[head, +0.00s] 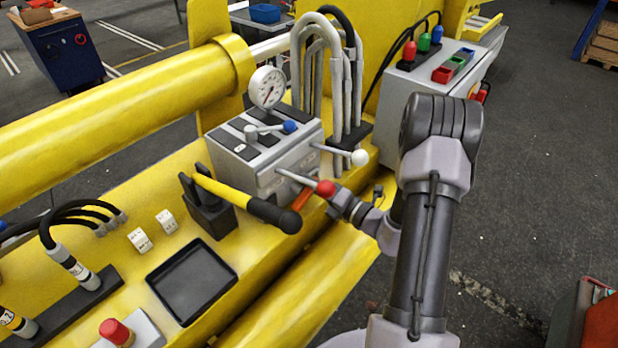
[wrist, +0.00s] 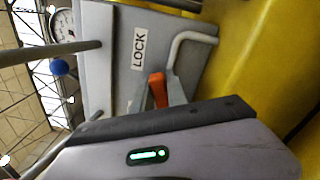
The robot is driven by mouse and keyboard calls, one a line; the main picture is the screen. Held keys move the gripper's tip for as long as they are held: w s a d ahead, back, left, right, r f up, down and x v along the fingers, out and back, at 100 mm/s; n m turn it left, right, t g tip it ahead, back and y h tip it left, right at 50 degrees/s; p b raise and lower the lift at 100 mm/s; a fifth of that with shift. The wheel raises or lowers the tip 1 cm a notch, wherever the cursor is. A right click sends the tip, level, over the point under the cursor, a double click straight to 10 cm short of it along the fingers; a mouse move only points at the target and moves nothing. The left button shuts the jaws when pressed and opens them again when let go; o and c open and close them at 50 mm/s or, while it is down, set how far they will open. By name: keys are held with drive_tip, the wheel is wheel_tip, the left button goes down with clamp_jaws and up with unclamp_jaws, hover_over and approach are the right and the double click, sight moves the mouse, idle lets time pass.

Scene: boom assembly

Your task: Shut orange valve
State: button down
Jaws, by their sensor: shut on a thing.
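The orange valve handle (head: 302,199) sticks out low on the front of the grey valve block (head: 262,158), under a lever with a red knob. In the wrist view the orange handle (wrist: 157,87) shows between the two grey fingers of my gripper (wrist: 160,93), next to a LOCK label (wrist: 139,47). My gripper (head: 338,203) is shut on the handle from the right. The red knob and the fingers hide part of the handle and its pivot.
Levers with a red knob (head: 325,188), a white knob (head: 360,157) and a blue knob (head: 290,127) jut from the block close to my gripper. A bent grey rod (wrist: 190,38) is near the fingers.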

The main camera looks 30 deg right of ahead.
drive_tip(key=m+p, duration=0.1)
drive_tip(key=m, duration=0.1)
drive_tip(key=f+m, duration=0.1)
drive_tip(key=m, duration=0.1)
drive_tip(key=shift+d+m+p, duration=0.15)
drive_tip(key=shift+m+p, duration=0.15)
drive_tip(key=shift+p, duration=0.05)
drive_tip(key=shift+f, duration=0.15)
idle(0.3)
drive_tip(key=c, duration=1.3)
unclamp_jaws()
drive_tip(key=b+v, duration=0.3)
drive_tip(key=v, duration=1.4)
drive_tip(key=shift+s, duration=0.2)
